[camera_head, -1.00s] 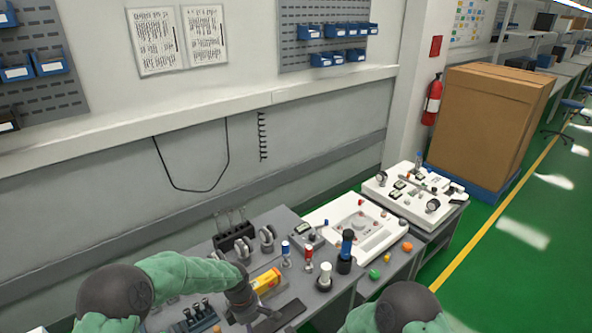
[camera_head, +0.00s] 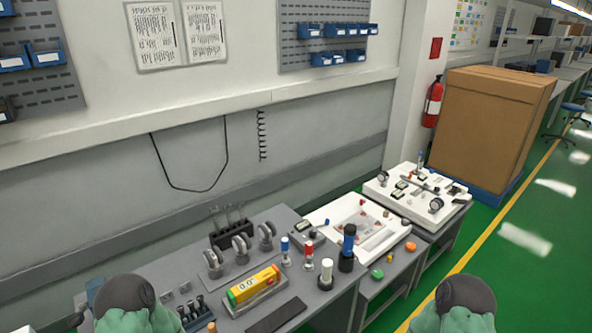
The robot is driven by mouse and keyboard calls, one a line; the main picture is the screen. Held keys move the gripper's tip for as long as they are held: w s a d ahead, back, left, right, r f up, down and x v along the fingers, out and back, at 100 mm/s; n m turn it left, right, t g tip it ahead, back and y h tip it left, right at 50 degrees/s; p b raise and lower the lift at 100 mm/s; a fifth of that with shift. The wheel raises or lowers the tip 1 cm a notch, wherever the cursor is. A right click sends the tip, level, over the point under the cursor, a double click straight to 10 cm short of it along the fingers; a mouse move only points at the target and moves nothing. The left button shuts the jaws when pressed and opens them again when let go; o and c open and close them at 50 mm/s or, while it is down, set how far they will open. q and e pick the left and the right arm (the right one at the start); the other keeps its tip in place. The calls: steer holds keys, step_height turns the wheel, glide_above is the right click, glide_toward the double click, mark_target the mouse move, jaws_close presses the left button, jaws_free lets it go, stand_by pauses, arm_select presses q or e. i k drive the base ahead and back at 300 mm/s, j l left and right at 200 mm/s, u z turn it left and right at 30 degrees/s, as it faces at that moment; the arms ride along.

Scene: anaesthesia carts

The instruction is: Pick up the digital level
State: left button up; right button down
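The digital level (camera_head: 254,286) is a yellow bar with a small display, a green left end and a red-orange right end. In the head view it sits in a grey holder on the grey cart top, at the lower middle. It is fully in sight with no gripper touching it. Parts of both my arms show along the bottom edge, the left one to the left of the level and the right one far to its right. Neither gripper can be seen.
A dark flat pad (camera_head: 276,315) lies in front of the level. Grey clamp-like parts (camera_head: 240,247) stand behind it. Blue-capped (camera_head: 286,249) and red-capped (camera_head: 309,253) bottles, a white cylinder (camera_head: 326,273) and a black-and-blue cylinder (camera_head: 347,248) stand right. A dark rack (camera_head: 195,313) is left.

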mark_target(250, 287)
steer(key=i+l, duration=0.35)
steer(key=i+l+u, duration=0.3)
steer(key=l+u, duration=0.35)
steer(key=l, duration=0.25)
steer(key=i+l+u, duration=0.2)
steer(key=l, duration=0.15)
steer(key=k+j, duration=0.05)
